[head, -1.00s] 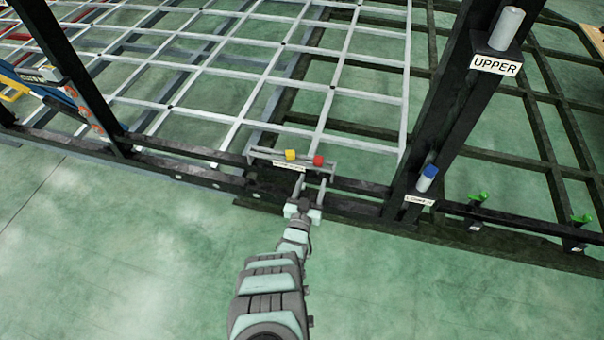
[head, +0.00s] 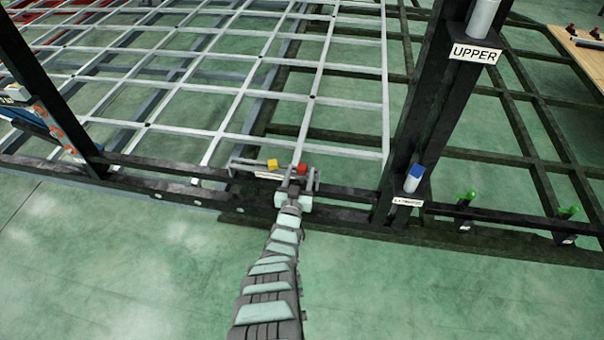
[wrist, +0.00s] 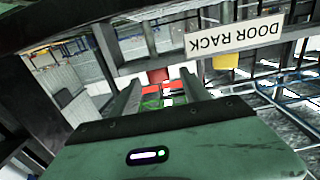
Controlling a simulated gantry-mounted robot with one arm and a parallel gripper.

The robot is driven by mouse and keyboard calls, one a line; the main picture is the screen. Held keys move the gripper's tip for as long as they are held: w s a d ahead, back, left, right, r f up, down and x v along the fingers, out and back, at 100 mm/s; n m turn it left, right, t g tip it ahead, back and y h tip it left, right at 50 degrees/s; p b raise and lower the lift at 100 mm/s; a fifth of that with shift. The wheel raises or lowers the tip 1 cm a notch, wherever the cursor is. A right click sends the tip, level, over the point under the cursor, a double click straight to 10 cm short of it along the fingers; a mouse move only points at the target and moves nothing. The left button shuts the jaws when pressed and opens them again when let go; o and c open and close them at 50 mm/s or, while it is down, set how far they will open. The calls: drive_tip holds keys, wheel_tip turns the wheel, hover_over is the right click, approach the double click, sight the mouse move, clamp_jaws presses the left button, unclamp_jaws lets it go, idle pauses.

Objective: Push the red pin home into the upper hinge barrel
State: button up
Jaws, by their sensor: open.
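The red pin (head: 302,169) sits in the door rack (head: 240,162) beside a yellow pin (head: 272,163). In the wrist view the red pin (wrist: 158,76) shows between the tips of my gripper (wrist: 162,84), which is open. Whether the fingers reach around the pin or stop short of it I cannot tell. In the head view my gripper (head: 300,182) is right at the rack. The upper hinge barrel (head: 483,17) is a grey cylinder on the dark post above the UPPER sign (head: 475,53); its top is cut off by the frame.
The lower barrel (head: 411,184), with a blue top, stands lower on the dark post (head: 432,100). Green-handled clamps (head: 466,198) stand on the rail at right. A grey grid panel (head: 250,70) lies behind the rack. The floor in front is clear.

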drive_tip(key=shift+w+d+f+b, duration=0.1)
drive_tip(key=shift+w+d+b, duration=0.05)
drive_tip(key=shift+w+b, duration=0.4)
drive_tip(key=shift+w+d+f+b, duration=0.1)
drive_tip(key=shift+w+b, duration=0.35)
drive_tip(key=shift+w, duration=0.15)
drive_tip(key=shift+w+r, duration=0.25)
drive_tip(key=shift+w, duration=0.05)
drive_tip(key=shift+c, duration=0.3)
clamp_jaws()
